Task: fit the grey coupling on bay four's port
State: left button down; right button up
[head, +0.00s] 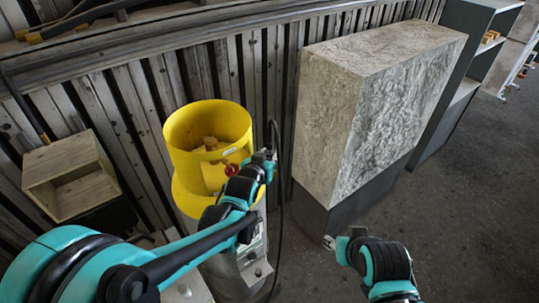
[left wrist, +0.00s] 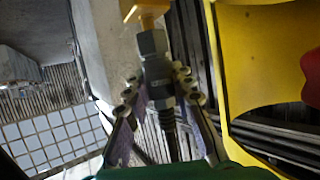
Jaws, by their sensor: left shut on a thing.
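My left gripper (head: 264,158) is at the right side of the yellow housing (head: 208,125). The coupling's narrow nose points at a brass-coloured fitting (left wrist: 143,8) at the top edge. They look close or touching; I cannot tell whether they are joined. No bay number is readable. My right gripper (head: 335,243) is low at right, away from the housing; its fingers are too small to judge.
The housing stands on a metal pedestal (head: 237,270). A red knob (head: 231,170) is on it near my left gripper. The black hose (head: 280,205) hangs beside the pedestal. A stone-faced block (head: 375,100) stands at right, an open wooden box (head: 70,175) at left. Floor at lower right is clear.

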pick_arm(q)
jog(key=shift+f+b, duration=0.7)
jog(key=shift+f, duration=0.1)
jog(key=c, duration=1.2)
grip_release()
jog(key=v, duration=1.2)
jog(key=shift+d, duration=0.1)
